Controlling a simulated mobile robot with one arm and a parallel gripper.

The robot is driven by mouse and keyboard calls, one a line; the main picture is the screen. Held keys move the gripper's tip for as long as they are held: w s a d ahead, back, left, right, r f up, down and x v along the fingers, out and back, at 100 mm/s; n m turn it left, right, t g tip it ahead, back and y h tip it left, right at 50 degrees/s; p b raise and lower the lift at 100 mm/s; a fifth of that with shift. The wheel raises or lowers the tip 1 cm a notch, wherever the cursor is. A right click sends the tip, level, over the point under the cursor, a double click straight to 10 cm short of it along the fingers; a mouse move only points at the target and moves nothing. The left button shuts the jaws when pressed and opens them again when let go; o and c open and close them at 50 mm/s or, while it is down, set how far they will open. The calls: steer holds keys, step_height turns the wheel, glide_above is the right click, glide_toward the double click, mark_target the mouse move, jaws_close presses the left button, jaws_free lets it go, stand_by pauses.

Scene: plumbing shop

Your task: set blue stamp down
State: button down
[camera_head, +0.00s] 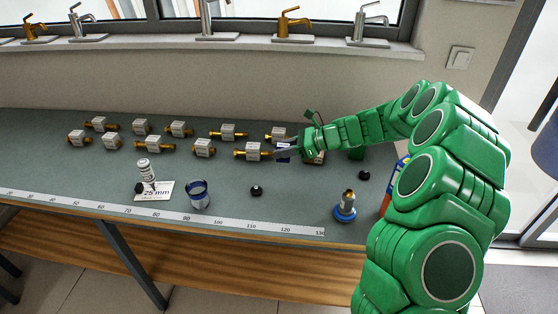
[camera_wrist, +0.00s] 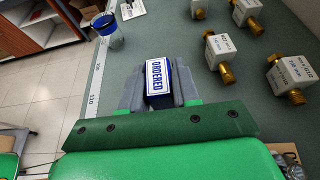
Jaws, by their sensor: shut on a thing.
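The blue stamp (camera_wrist: 158,78) with a white "ORDERED" label sits between the two grey fingers of my gripper (camera_wrist: 160,90) in the wrist view. My gripper is shut on it. In the head view my gripper (camera_head: 287,150) is over the right part of the grey-green bench (camera_head: 225,180), and a small dark blue part of the stamp (camera_head: 284,151) shows at the fingertips. The gap between the stamp and the bench top is hard to judge.
Several brass valves with grey tagged blocks (camera_head: 228,132) stand in rows left of my gripper. A clear blue-rimmed cup (camera_head: 198,194), a "25 mm" card (camera_head: 160,190), a black cap (camera_head: 256,191) and a blue-based brass part (camera_head: 346,206) are nearer the front. A ruler (camera_head: 190,222) runs along the edge.

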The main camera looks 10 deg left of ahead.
steer(key=shift+w+a+f, duration=0.35)
steer(key=shift+w+f, duration=0.7)
steer(key=shift+f, duration=0.05)
steer(key=shift+w+a+f, duration=0.35)
steer(key=shift+w+f, duration=0.75)
steer(key=shift+w+a+f, duration=0.35)
steer(key=shift+w+f, duration=0.7)
steer(key=shift+f, duration=1.55)
steer(key=c, duration=0.8)
jaws_free()
steer(key=shift+f, duration=0.1)
